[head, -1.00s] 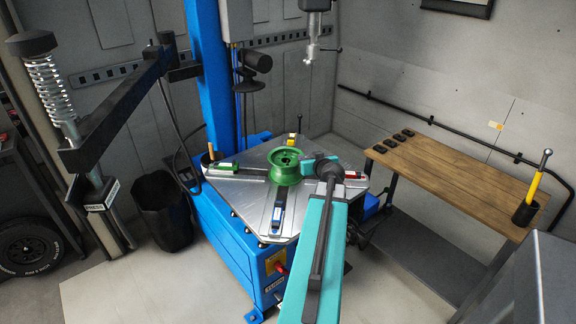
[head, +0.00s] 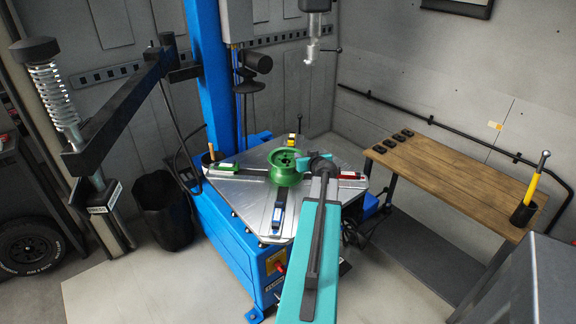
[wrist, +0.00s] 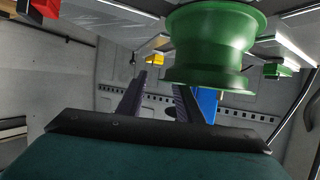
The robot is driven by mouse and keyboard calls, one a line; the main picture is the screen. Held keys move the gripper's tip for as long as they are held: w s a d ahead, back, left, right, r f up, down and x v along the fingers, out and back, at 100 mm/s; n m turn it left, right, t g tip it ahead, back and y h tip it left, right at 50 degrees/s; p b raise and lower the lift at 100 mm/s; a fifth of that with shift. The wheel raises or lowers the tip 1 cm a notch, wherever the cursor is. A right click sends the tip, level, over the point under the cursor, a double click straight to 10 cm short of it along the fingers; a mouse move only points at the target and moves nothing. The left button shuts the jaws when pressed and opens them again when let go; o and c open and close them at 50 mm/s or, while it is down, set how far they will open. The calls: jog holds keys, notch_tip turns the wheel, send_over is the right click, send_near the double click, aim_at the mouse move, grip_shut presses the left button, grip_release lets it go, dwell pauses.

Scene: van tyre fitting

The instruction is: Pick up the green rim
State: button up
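The green rim (head: 284,168) sits in the middle of the tyre changer's grey turntable (head: 246,196). It fills the upper middle of the wrist view (wrist: 212,50). My gripper (head: 303,163) is close at the rim's right side in the head view, and its tips are partly hard to make out there. In the wrist view its two dark fingers (wrist: 158,86) stand apart with nothing between them. The rim shows above and to the right of them, not between them. Whether a finger touches the rim I cannot tell.
Coloured clamps, one of them red (head: 350,175), lie on the turntable around the rim. The blue column (head: 215,80) rises behind, with a mounting head (head: 312,50) hanging above right. A wooden bench (head: 450,175) stands to the right, a black bin (head: 163,210) to the left.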

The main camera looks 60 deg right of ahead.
jog(key=shift+c, duration=0.5)
jog(key=c, duration=0.7)
grip_shut()
jog(key=shift+a+f, duration=0.1)
jog(key=shift+f, duration=0.1)
dwell(0.4)
